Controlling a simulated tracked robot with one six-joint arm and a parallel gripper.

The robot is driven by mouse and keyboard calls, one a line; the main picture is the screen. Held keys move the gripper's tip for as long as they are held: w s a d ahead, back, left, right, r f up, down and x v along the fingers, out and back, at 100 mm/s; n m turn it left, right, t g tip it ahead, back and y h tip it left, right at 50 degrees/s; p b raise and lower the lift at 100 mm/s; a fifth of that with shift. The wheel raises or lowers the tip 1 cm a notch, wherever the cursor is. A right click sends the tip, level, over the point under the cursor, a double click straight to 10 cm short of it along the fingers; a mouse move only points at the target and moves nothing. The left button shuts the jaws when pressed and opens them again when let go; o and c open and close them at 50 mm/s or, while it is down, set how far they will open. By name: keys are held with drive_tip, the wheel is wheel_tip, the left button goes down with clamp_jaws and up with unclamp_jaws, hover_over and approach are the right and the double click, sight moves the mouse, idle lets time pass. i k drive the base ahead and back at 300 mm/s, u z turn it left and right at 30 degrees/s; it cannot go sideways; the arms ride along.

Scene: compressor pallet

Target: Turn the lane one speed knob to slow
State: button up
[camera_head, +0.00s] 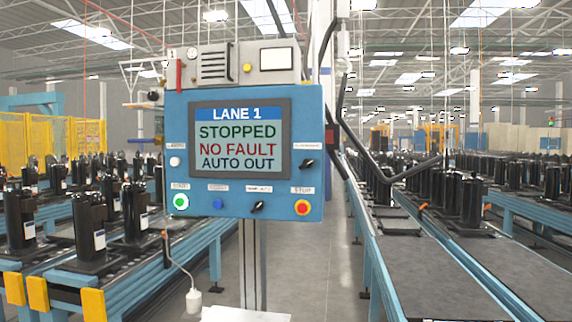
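A blue control panel (313,110) on a post faces me in the middle of the head view. Its screen (240,138) reads LANE 1, STOPPED, NO FAULT, AUTO OUT. One black rotary knob (307,164) is at the panel's right side, under a small label too blurred to read surely. A second black knob (257,207) is on the bottom row, turned diagonally; its label is also hard to read. Which knob sets speed I cannot tell for sure. My gripper is not in view.
A green button (181,202), a blue button (218,203) and a red stop button (302,207) share the bottom row. Conveyors with black compressors (90,225) run on the left, and another conveyor (440,255) on the right. A black curved tube (362,148) is beside the panel.

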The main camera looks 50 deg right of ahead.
sight(306, 163)
drive_tip(key=i, duration=1.25)
drive_tip(key=z, duration=1.05)
